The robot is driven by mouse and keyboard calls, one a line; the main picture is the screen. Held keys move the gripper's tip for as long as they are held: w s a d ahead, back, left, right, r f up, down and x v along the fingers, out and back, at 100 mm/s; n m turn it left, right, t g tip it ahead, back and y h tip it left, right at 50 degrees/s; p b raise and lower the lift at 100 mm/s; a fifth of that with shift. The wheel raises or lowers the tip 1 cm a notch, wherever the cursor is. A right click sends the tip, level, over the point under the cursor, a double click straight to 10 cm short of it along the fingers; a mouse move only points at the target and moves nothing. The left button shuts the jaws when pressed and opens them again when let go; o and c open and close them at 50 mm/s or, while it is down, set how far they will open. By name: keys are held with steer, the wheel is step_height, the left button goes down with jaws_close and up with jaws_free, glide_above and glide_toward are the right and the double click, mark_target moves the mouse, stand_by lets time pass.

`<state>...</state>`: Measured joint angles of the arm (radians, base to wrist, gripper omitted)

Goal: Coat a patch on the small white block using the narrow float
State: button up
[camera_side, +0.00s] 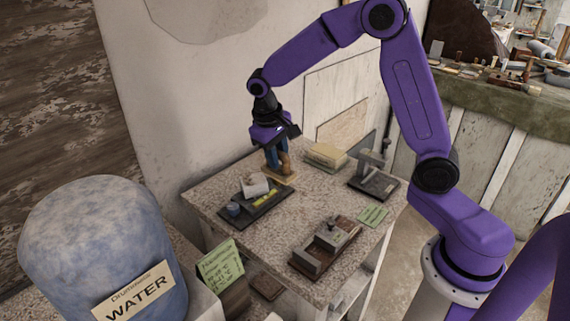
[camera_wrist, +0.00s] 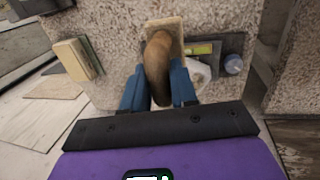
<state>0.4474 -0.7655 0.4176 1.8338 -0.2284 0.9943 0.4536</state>
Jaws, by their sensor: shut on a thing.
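My gripper (camera_side: 277,165) has its blue fingers shut on the brown handle of a wooden float (camera_side: 288,163), over the back of the speckled table. In the wrist view the curved handle (camera_wrist: 157,65) stands between the fingers, with a narrow pale board (camera_wrist: 168,27) beyond it. I cannot tell whether the board touches the table. A small white block (camera_side: 255,187) sits tilted on a dark tray, left of and in front of the float. In the wrist view the white block (camera_wrist: 196,70) is right of the fingers, partly hidden by one.
The dark tray (camera_side: 262,207) also carries a blue cup (camera_side: 234,209) and a yellow-green level (camera_side: 265,198). The table's middle is clear.

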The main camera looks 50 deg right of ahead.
steer(key=w+a+r+g, duration=0.1)
steer(key=w+a+r, duration=0.2)
steer(key=w, duration=0.6)
steer(key=shift+s+a+f, duration=0.15)
steer(key=shift+s+f, duration=0.05)
steer(key=shift+f, duration=1.45)
steer(key=shift+s+a+f, duration=0.1)
steer(key=shift+s+f, duration=0.05)
steer(key=shift+f, duration=1.45)
steer(key=shift+f, duration=0.45)
steer(key=shift+s, duration=0.1)
steer(key=shift+s+r, duration=0.2)
steer(key=shift+s, duration=0.85)
steer(key=shift+w+f, duration=0.15)
steer(key=shift+w, duration=0.95)
steer(key=shift+w+f, duration=0.1)
steer(key=shift+w, duration=1)
